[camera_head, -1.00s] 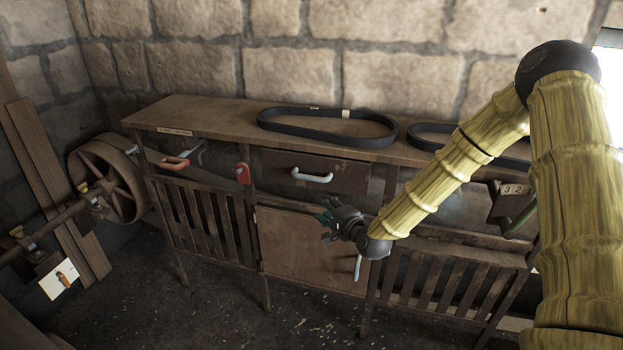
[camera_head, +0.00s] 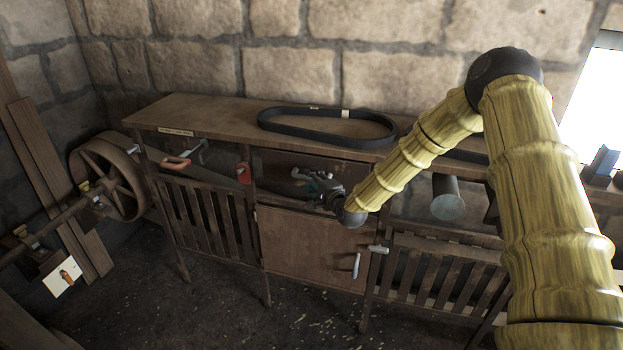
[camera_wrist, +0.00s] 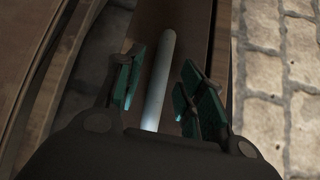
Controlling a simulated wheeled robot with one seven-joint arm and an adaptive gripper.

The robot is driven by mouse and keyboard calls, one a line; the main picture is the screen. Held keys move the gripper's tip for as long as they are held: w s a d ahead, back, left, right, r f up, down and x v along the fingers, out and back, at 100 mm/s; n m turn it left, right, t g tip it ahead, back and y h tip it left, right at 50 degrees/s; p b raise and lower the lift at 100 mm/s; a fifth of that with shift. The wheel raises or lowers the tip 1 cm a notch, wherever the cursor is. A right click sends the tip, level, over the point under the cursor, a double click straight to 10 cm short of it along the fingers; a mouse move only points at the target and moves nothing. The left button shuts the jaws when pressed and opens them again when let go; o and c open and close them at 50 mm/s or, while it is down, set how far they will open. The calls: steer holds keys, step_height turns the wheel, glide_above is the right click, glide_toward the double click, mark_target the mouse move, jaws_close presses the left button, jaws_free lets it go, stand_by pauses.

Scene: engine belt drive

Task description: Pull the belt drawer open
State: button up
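The belt drawer (camera_head: 282,162) is the wooden front under the bench top, above the cabinet door, and it looks closed. Its pale bar handle shows in the wrist view (camera_wrist: 160,80), lying between my two fingers. In the head view my gripper (camera_head: 308,183) is in front of the drawer and hides most of the handle. Whether a pad touches the bar is not clear.
The wooden bench (camera_head: 215,119) carries a black belt (camera_head: 328,136) on top. Below the drawer is a cabinet door (camera_head: 305,245) with a pale handle (camera_head: 357,265). A red-handled item (camera_head: 244,173) hangs just left of the drawer. A spoked wheel (camera_head: 104,178) stands far left.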

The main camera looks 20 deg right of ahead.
steer(key=shift+w+a, duration=0.1)
steer(key=shift+w, duration=0.3)
jaws_close()
steer(key=shift+s+f, duration=0.1)
